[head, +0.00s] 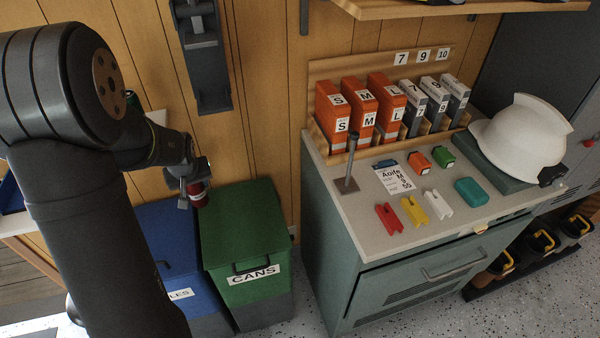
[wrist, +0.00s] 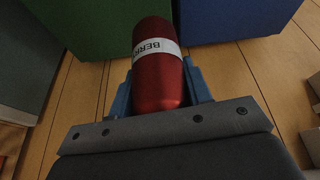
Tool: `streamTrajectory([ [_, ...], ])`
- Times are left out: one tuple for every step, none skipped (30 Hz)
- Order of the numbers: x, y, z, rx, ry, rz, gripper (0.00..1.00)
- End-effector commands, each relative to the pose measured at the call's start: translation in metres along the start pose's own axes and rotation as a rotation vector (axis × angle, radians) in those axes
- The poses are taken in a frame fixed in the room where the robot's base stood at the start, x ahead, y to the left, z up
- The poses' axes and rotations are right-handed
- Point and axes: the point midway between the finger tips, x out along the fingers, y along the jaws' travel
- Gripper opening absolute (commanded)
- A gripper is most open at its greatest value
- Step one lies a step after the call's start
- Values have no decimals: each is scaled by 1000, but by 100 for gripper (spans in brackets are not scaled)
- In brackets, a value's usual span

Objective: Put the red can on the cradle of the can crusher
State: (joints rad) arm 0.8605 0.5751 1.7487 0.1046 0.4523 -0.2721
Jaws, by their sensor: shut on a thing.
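My gripper (head: 193,190) is shut on the red can (head: 201,197) and holds it above the bins, near the back wall. In the wrist view the can (wrist: 157,80) lies between the blue fingers of my gripper (wrist: 158,92); its white label reads "BERR", the rest hidden. A tall dark grey device on the wooden wall, seemingly the can crusher (head: 212,75), hangs above and to the right of my gripper, apart from the can. I cannot clearly make out its cradle.
A green bin (head: 240,215) marked "CANS" and a blue bin (head: 170,225) stand below my gripper. A cabinet (head: 345,225) at the right carries binders, small coloured blocks, a spike and a white helmet (head: 522,132). The wall between crusher and binders is bare.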

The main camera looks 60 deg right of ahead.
Motion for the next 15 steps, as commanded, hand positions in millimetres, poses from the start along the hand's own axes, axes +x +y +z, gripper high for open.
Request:
streamTrajectory([
  [-6,26,0,37,1,14,24],
  [-10,39,0,54,1,20,24],
  [-14,56,1,76,0,29,24],
  [-18,69,2,93,-1,35,24],
  [-22,82,4,110,-2,41,24],
  [-28,99,6,131,-2,50,24],
  [-32,112,8,149,-2,56,24],
  [-36,124,10,167,-3,62,24],
  [-42,141,14,189,-3,70,24],
  [-46,153,18,205,-4,76,24],
  [-51,165,21,222,-4,81,24],
  [-58,182,25,245,-3,90,24],
  [-63,194,30,261,-4,96,24],
  [-69,206,34,277,-5,101,24],
  [-76,221,40,300,-4,110,24],
])
